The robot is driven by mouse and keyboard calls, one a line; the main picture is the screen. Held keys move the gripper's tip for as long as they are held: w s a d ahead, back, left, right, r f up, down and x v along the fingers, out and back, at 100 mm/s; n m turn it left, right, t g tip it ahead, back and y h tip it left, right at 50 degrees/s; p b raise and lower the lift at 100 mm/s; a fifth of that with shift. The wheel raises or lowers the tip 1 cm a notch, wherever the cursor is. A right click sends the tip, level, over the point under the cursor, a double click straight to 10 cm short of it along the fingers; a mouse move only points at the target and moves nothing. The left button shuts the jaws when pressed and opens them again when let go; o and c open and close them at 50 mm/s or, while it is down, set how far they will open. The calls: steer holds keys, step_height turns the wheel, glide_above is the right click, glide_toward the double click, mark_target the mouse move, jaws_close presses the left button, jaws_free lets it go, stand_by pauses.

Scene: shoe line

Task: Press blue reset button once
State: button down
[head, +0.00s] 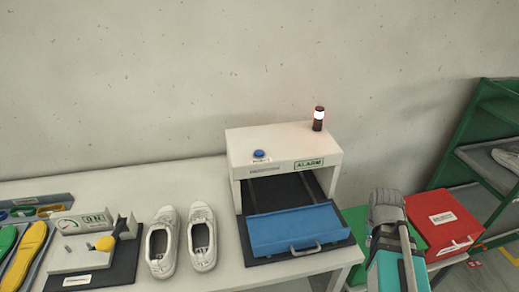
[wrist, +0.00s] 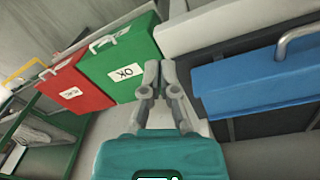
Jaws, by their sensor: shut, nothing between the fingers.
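The blue reset button (head: 259,154) is a small round cap on the top of a white arch-shaped machine (head: 285,143), near its front left edge. A sign on the machine's front reads ALARM, and a small beacon (head: 319,119) with a lit white band stands on top at the right. My gripper (wrist: 158,68) points away from the wrist camera with its fingers together and nothing between them. In the head view my arm is at the lower right, to the right of the machine and well apart from the button. The button is not in the wrist view.
A blue flap with a handle (head: 296,229) sits at the machine's front opening. White shoes (head: 202,238) and a gauge fixture (head: 82,255) stand to the left. A red box (head: 441,222) and a green OK box (wrist: 120,57) are at the right, near a green rack (head: 484,150).

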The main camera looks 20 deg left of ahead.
steer(key=w+a+r+n+t+h+p, duration=0.1)
steer(key=w+a+r+n+p, duration=0.4)
steer(key=w+a+r, duration=0.25)
step_height(320, 180, up, 19)
steer(key=n+t+h+p, duration=0.2)
steer(key=n+t+p, duration=0.5)
steer(key=n+p, duration=0.85)
glide_above(258, 152)
steer(key=b, duration=0.1)
steer(key=shift+f, duration=0.2)
steer(key=shift+f, duration=0.15)
step_height(258, 152, down, 9)
steer(key=b, duration=0.8)
steer(key=shift+r+b, duration=0.2)
steer(key=shift+b, duration=0.2)
steer(key=shift+f, duration=0.1)
